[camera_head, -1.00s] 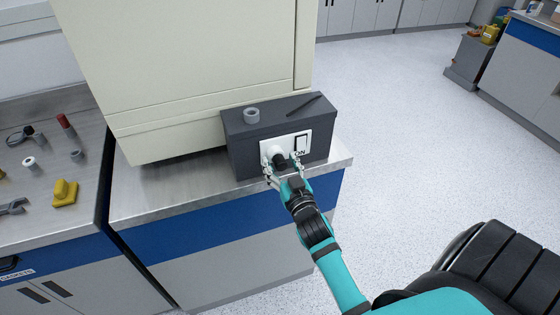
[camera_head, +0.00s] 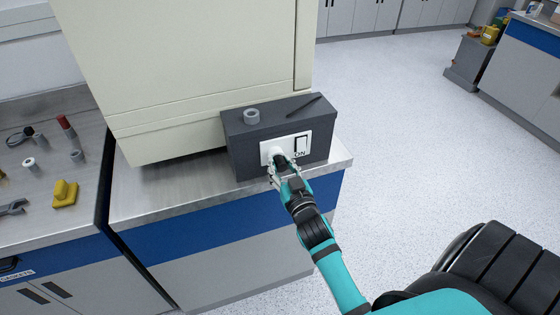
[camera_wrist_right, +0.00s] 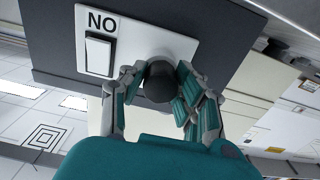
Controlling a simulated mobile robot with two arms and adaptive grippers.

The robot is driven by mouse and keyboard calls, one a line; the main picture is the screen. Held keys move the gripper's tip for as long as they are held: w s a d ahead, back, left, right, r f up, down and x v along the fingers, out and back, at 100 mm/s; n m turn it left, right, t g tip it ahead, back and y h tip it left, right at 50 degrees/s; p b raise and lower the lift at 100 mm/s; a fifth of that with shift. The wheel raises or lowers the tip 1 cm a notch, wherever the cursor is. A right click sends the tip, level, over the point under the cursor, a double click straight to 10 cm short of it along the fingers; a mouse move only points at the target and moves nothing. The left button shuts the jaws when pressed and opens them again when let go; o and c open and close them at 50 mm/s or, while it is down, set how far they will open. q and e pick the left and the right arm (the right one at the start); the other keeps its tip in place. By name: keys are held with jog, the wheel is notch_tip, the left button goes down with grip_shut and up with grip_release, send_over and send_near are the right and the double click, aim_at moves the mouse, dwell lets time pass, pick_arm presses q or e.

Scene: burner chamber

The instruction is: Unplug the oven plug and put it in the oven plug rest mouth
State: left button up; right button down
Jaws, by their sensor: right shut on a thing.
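The oven plug is a dark round body seen end-on in the right wrist view (camera_wrist_right: 159,82), seated against the white socket plate (camera_wrist_right: 141,32) on the dark grey box. My right gripper (camera_wrist_right: 160,85) is shut on the plug, with a finger on each side. In the head view the gripper (camera_head: 281,165) covers most of the plug at the front of the box. A grey ring (camera_head: 251,117) stands on top of the box and looks like the plug rest mouth. My left gripper is not in view.
The dark grey box (camera_head: 245,160) sits on the metal bench (camera_head: 170,188) beside the cream oven (camera_head: 190,70). A switch (camera_head: 301,145) marked ON is right of the plug. Loose parts and a yellow piece (camera_head: 65,193) lie on the left bench.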

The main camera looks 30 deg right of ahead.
aim_at(282, 169)
jog(key=shift+s+a, duration=0.1)
jog(key=shift+s, duration=0.3)
jog(key=shift+s, duration=0.2)
jog(key=c, duration=1.5)
grip_release()
grip_shut()
jog(key=shift+p+v, duration=0.85)
jog(key=shift+v, duration=1.15)
jog(key=shift+a, duration=0.1)
